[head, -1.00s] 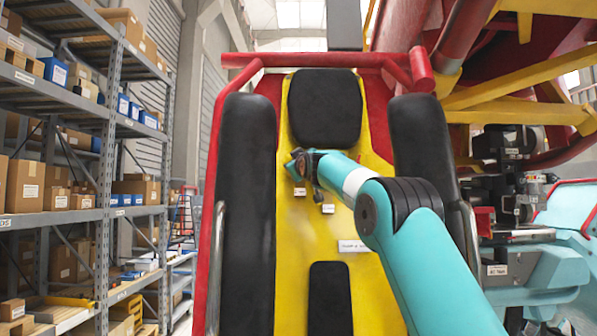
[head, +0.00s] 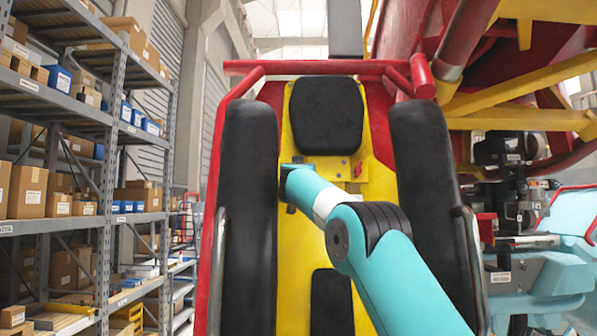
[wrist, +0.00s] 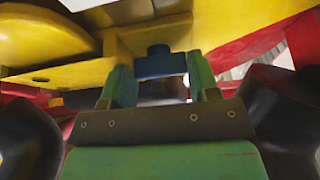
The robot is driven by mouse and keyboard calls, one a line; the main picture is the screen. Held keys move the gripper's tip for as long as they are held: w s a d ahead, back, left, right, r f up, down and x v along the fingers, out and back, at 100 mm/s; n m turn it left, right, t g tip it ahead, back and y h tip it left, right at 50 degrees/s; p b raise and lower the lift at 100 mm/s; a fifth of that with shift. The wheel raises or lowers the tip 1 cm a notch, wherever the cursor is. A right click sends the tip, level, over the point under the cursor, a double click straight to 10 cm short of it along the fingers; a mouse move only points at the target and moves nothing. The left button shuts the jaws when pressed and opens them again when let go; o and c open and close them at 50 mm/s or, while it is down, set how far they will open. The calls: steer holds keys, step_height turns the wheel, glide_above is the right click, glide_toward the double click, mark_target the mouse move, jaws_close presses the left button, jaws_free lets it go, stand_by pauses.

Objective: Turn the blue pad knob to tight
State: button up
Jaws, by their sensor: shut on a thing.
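The blue pad knob (wrist: 160,64) shows in the wrist view under a yellow bracket, between the two green fingers of my gripper (wrist: 160,76). My gripper is shut on it. The knob's marks and how far it is turned cannot be read. In the head view my arm reaches the left side of the yellow seat back (head: 293,240), below the black headrest (head: 326,115); the fingers and blue knob are hidden there.
A red knob (head: 358,169) sits on the yellow panel right of my wrist. Black side pads (head: 249,200) (head: 424,170) flank the seat back. Red frame tubes (head: 300,67) cross above. Shelves with boxes (head: 30,190) stand at left, with machinery at right.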

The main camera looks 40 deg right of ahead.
stand_by(0.4)
steer(key=o, duration=0.6)
steer(key=shift+o, duration=0.2)
steer(key=b+v, duration=0.7)
steer(key=shift+s+a, duration=0.2)
